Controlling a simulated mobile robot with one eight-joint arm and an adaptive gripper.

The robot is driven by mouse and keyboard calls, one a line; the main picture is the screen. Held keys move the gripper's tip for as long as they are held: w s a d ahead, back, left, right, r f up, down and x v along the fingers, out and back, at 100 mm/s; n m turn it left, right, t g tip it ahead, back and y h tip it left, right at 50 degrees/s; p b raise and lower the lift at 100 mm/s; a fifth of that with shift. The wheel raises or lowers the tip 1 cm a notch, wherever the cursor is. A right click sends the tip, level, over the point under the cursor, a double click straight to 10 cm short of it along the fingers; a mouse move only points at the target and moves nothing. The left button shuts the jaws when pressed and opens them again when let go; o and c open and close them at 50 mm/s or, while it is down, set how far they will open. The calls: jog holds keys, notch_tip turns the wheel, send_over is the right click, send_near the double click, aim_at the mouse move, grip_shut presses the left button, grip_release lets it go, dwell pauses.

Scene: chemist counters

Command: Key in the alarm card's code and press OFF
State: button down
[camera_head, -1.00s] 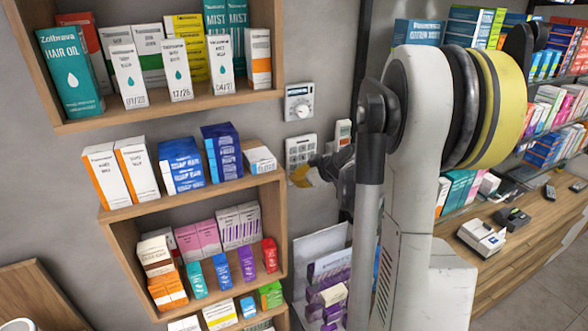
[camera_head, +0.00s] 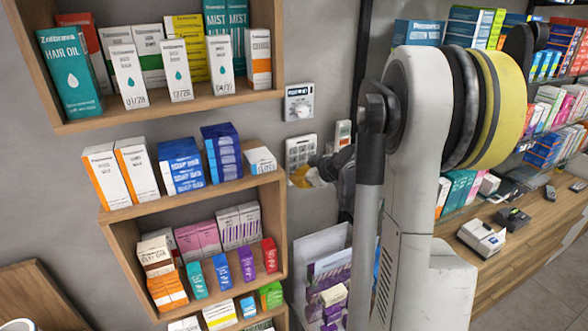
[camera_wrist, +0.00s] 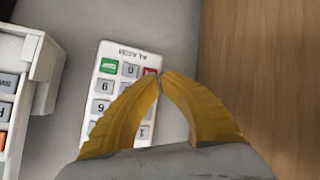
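The white alarm keypad (camera_head: 301,151) is on the grey wall, right of the shelves. In the wrist view the keypad (camera_wrist: 104,88) appears upside down, marked ALARM, with grey number keys, a green key (camera_wrist: 108,66) and a red key (camera_wrist: 150,72). My gripper (camera_wrist: 160,76) has its yellow fingertips together, with nothing seen between them. The tips overlap the red key's edge; I cannot tell whether they touch it. The fingers hide several number keys. In the head view my gripper (camera_head: 299,176) is at the keypad's lower part. I cannot make out the alarm card.
A white dial unit (camera_head: 299,102) is above the keypad. A white device (camera_head: 343,134) is close to its right; a white panel with buttons (camera_wrist: 25,75) shows at left in the wrist view. Wooden shelves (camera_head: 195,205) with boxes stand left. A leaflet holder (camera_head: 322,270) is below.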

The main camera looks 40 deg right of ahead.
jog(key=shift+w, duration=0.2)
jog(key=shift+w+d, duration=0.15)
jog(key=shift+w, duration=0.1)
jog(key=shift+w+b, duration=0.3)
jog(key=shift+b, duration=0.05)
dwell(0.7)
jog(key=shift+s, duration=0.75)
jog(key=shift+s, duration=0.1)
jog(key=s, duration=0.1)
jog(key=s+a, duration=0.1)
jog(key=s, duration=0.2)
jog(key=shift+s+a+b, duration=0.25)
jog(key=shift+s+b, duration=0.05)
jog(key=shift+b, duration=0.1)
dwell(1.8)
